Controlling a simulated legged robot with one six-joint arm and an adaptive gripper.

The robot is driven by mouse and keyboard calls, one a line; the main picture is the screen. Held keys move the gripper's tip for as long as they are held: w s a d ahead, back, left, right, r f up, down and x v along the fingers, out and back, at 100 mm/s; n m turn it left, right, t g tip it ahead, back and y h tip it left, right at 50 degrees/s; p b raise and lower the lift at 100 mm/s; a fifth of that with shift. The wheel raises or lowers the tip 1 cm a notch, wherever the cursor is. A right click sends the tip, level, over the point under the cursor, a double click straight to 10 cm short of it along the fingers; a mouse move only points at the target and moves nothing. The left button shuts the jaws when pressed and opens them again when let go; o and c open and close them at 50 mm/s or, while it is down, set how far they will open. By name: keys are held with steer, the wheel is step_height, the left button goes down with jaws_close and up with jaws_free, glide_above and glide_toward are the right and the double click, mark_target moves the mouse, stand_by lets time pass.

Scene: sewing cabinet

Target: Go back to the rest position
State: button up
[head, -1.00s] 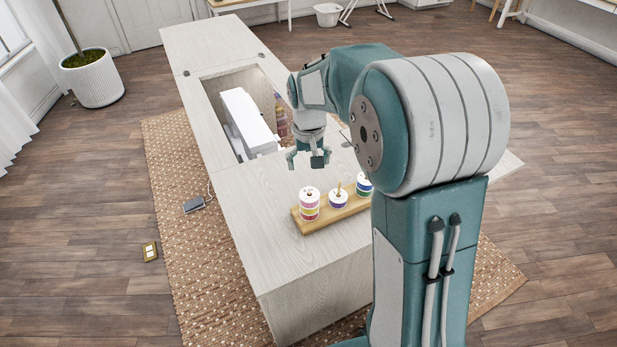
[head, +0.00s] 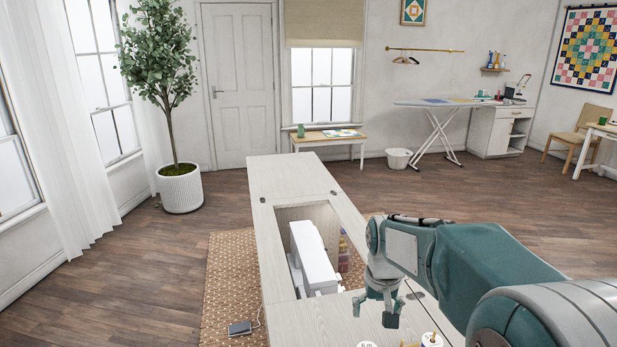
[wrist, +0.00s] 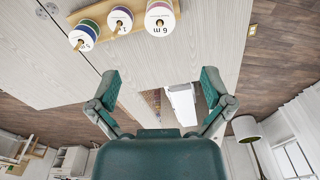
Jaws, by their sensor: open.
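My gripper (head: 378,308) points down above the cabinet top, just to the right of the cabinet's opening in the head view. In the wrist view my gripper (wrist: 158,98) shows its two fingers spread wide, with nothing between them. It is open and empty. My arm reaches in from the lower right of the head view, bent over the cabinet.
The sewing cabinet (head: 318,328) has a recess holding a white sewing machine (head: 312,258). A rug (head: 232,268) lies beside the cabinet. A potted tree (head: 181,188) stands at left.

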steer(key=s+r+t, duration=0.2)
steer(key=s+r, duration=0.1)
steer(key=s, duration=0.8)
steer(key=s+r+t, duration=0.3)
steer(key=s+r, duration=0.1)
steer(key=s, duration=0.6)
steer(key=shift+s+r, duration=0.15)
steer(key=shift+s, duration=0.2)
